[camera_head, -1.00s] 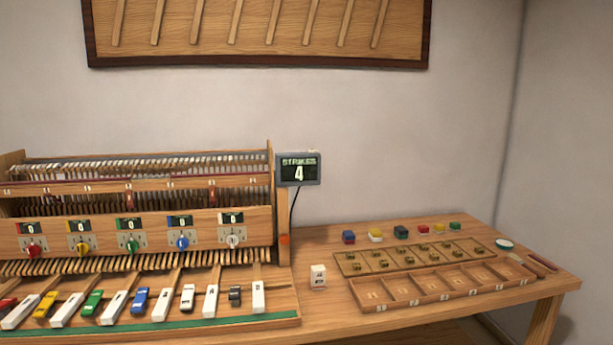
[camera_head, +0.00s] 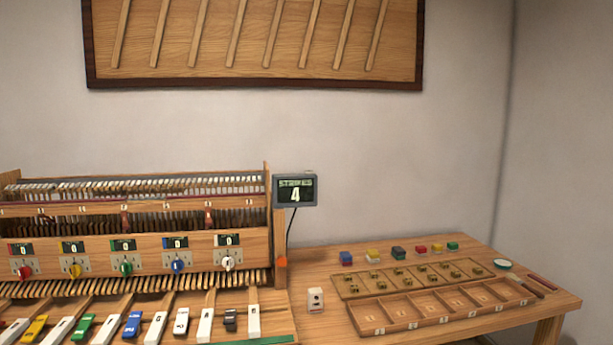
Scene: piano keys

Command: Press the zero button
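No part labelled as the zero button can be read at this size. An orange piece (camera_head: 282,263) sits on that post below the display. A small white block (camera_head: 315,299) with a dark mark stands on the table, right of the keys; its marking is too small to read. Several coloured knobs, such as the white knob (camera_head: 228,263), sit on the wooden panel, each under a small readout that looks like 0. Neither of my grippers is in view.
White and coloured keys (camera_head: 206,325) lie at the lower left, cut off by the bottom edge. A compartment tray (camera_head: 440,308), a wooden board with small brass-coloured parts (camera_head: 407,278) and several coloured blocks (camera_head: 398,252) lie on the right of the table (camera_head: 560,303).

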